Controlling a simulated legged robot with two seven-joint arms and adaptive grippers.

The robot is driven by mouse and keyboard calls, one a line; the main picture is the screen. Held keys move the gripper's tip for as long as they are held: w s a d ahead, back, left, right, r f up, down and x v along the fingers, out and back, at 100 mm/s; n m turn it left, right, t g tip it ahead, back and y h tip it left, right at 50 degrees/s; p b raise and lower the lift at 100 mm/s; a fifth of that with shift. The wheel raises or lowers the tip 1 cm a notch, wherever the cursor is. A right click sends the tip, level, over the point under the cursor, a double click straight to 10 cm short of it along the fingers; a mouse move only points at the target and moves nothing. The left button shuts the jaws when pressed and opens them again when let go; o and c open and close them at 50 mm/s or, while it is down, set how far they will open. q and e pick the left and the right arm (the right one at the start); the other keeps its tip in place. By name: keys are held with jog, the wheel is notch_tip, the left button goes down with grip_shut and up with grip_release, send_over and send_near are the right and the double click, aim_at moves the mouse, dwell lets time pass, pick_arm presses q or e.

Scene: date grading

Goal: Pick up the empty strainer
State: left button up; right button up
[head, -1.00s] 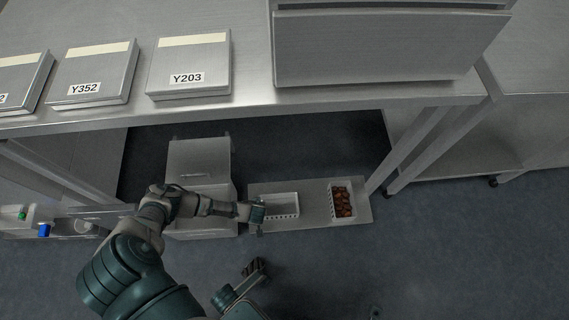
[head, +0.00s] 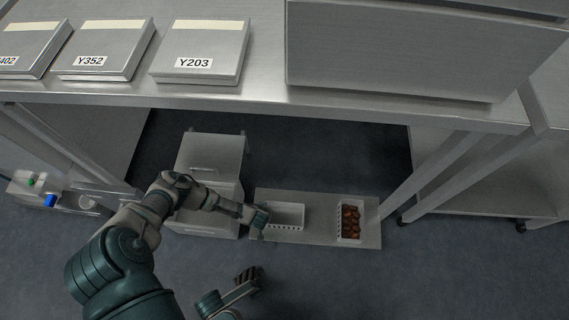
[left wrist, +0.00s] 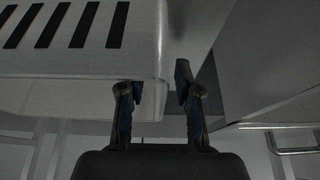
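The empty strainer (head: 287,213) is a white slotted basket on a low grey board under the table in the head view. In the left wrist view its slotted wall and rounded corner (left wrist: 100,65) fill the upper left. My left gripper (head: 259,217) is at the strainer's left end. In the left wrist view its two fingers (left wrist: 160,88) are apart, with the strainer's corner between them in the picture; I cannot tell whether they touch it. My right gripper (head: 247,277) is over the floor, its small dark fingers apart and empty.
A second strainer (head: 340,228) full of brown dates stands right on the board (head: 322,235). A grey drawer box (head: 208,160) stands left of the board. The table edge (head: 330,115) and its legs close in above.

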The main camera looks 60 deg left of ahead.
pick_arm(q)
jog(key=shift+a+f, duration=0.2)
jog(key=shift+f, duration=0.2)
jog(key=shift+d+r, duration=0.1)
jog(key=shift+d, duration=0.05)
grip_shut()
jog(key=shift+r, duration=0.15)
